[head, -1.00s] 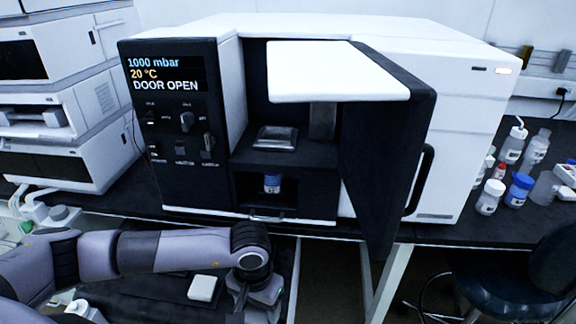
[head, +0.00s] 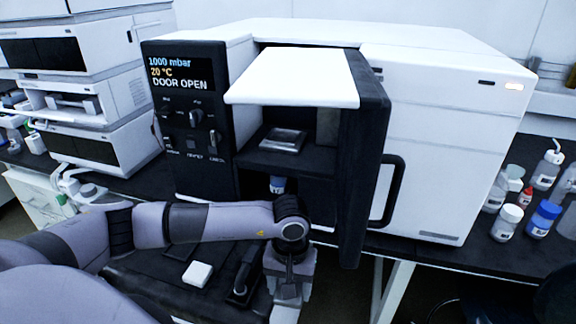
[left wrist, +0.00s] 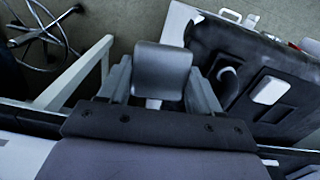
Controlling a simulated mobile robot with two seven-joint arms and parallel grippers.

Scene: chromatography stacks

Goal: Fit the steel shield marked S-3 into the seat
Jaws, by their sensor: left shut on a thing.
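My left gripper (head: 290,290) hangs low in front of the instrument in the head view, below its open chamber. In the left wrist view my left gripper (left wrist: 160,88) is shut on a smooth grey curved metal piece, the steel shield (left wrist: 162,66), with a finger on either side. No S-3 mark can be read on it. The instrument (head: 450,140) has its door (head: 362,150) swung open and reads "DOOR OPEN". A flat silvery piece (head: 283,140) lies on the chamber's shelf; I cannot tell whether it is the seat. My right gripper is not in view.
A dark tray (head: 150,285) below the bench holds a white block (head: 198,272), which also shows in the left wrist view (left wrist: 270,90). A blue-labelled vial (head: 277,184) stands in the lower bay, partly behind my arm. Several bottles (head: 542,218) stand at right.

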